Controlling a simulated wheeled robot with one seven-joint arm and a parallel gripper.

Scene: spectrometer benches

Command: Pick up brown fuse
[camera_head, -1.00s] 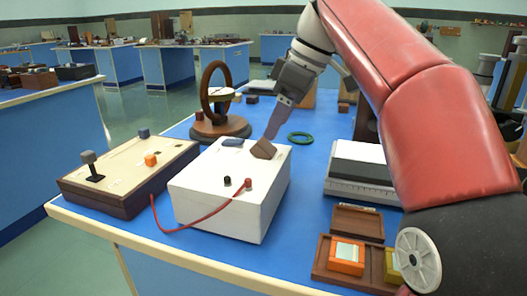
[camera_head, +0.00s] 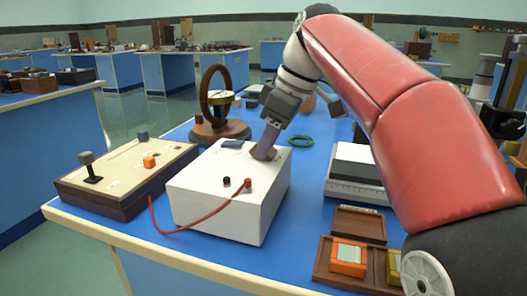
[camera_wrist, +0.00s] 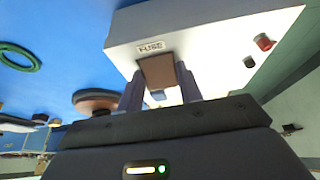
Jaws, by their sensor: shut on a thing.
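The brown fuse (camera_wrist: 158,70) shows in the wrist view between the two fingers of my gripper (camera_wrist: 160,88), beside a label reading FUSE (camera_wrist: 151,47) on the white box (camera_wrist: 200,30). My gripper is shut on the fuse. In the head view my gripper (camera_head: 264,152) points down at the back right of the top of the white box (camera_head: 215,205), and its fingers mostly hide the fuse. I cannot tell whether the fuse still touches the box.
A red lead (camera_head: 190,230) runs from the box's red terminal (camera_head: 248,183). A wooden switch panel (camera_head: 125,170) stands to the left. A ring on a wooden base (camera_head: 219,131) and a green ring (camera_head: 301,141) lie behind. A white instrument (camera_head: 357,165) stands right.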

